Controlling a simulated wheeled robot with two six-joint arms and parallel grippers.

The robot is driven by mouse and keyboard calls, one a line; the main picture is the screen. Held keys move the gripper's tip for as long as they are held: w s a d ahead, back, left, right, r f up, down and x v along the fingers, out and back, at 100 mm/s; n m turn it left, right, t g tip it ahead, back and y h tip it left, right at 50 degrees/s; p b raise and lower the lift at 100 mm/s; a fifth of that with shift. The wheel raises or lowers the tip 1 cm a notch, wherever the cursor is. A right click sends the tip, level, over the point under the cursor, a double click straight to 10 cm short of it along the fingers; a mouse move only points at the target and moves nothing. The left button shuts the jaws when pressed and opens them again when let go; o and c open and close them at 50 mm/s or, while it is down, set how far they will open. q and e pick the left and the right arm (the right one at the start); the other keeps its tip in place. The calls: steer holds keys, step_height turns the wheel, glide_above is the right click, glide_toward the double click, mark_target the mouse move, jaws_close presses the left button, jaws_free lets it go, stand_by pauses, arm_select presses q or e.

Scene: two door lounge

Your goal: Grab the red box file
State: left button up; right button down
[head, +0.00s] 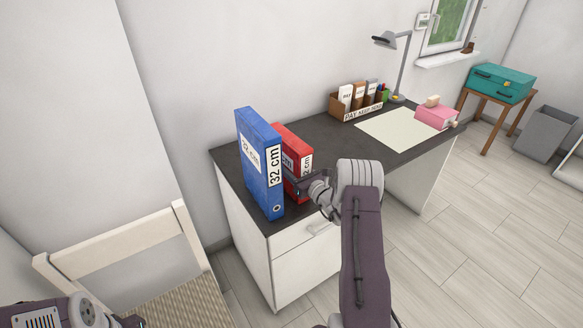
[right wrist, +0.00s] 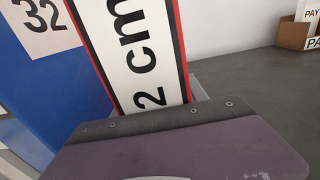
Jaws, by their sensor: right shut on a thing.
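The red box file (head: 292,143) stands upright on the dark desk top, right beside the blue box file (head: 258,160). Its white label reads "32 cm". My right gripper (head: 303,187) is shut on the lower front part of the red box file, hiding some of it. In the right wrist view the red box file (right wrist: 145,50) fills the middle with its red-edged label, above my gripper's dark edge. The blue box file (right wrist: 40,80) is at the left there. At the lower left of the head view, only a small dark end of my left gripper (head: 131,321) shows.
A white chair (head: 120,245) stands at the left. A teal case (head: 502,84) and a grey bin (head: 545,133) are at the far right.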

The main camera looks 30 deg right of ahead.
steer(key=s+d+r+p, duration=0.1)
steer(key=s+d+r, duration=0.5)
steer(key=s+r, duration=0.4)
steer(key=shift+d+r, duration=0.15)
steer(key=shift+r, duration=0.2)
